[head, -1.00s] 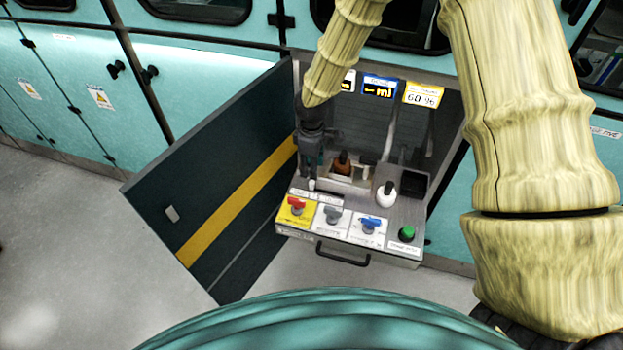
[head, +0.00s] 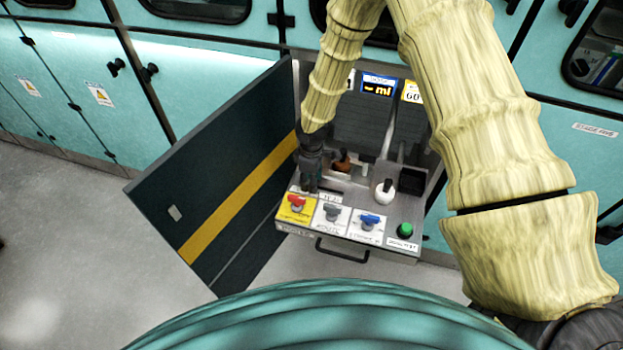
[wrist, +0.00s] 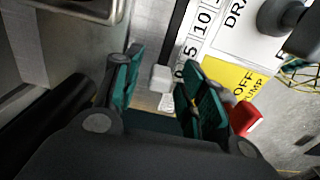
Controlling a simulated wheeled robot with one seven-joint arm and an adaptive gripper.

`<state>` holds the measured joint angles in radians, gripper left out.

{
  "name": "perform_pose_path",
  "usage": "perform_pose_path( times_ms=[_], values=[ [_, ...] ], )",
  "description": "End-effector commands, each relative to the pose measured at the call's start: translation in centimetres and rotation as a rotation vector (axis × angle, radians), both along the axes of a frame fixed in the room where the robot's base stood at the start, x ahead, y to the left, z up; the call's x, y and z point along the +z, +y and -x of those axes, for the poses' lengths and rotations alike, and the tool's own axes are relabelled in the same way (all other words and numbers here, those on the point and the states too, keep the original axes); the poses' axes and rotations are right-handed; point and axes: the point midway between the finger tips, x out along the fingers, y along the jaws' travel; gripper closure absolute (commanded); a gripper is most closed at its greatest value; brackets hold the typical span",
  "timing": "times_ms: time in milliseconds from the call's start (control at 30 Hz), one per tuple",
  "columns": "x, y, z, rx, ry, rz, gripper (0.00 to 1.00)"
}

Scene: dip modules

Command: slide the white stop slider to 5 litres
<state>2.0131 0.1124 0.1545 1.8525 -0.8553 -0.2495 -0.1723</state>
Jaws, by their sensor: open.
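The white stop slider (wrist: 160,77) is a small pale block in the wrist view, beside the low end of a printed scale (wrist: 197,40) marked 5 and 10, near what looks like the 0. My gripper (wrist: 161,64) is open, its teal-padded fingers on either side of the slider in the picture. I see a gap between the slider and each finger; I cannot tell how deep the fingers reach. In the head view my gripper (head: 309,184) points down over the left part of the console (head: 385,250), hiding the slider there.
A red knob (head: 296,202) on a yellow label stands close to my gripper, with a grey knob (head: 331,211), a blue knob (head: 370,221) and a green button (head: 404,230) to the right. A white-based lever (head: 383,190) stands behind. An open dark door (head: 215,185) is at left.

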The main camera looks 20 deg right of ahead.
Motion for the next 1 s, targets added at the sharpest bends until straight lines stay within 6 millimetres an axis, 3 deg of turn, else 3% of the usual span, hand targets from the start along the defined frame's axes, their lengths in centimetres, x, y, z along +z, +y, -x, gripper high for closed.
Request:
perform_pose_path(
  times_ms=[167,300,400,600,833,1000],
  values=[
    [0.0,0.0,0.0,0.0,0.0,0.0,0.61],
    [0.0,0.0,0.0,0.0,0.0,0.0,0.86],
    [0.0,0.0,0.0,0.0,0.0,0.0,1.0],
    [0.0,-0.2,0.1,-0.001,0.0,0.0,1.0],
    [0.0,-2.5,1.7,-0.003,0.001,0.001,1.0],
    [0.0,-2.6,1.7,-0.001,0.001,0.001,1.0]
  ],
)
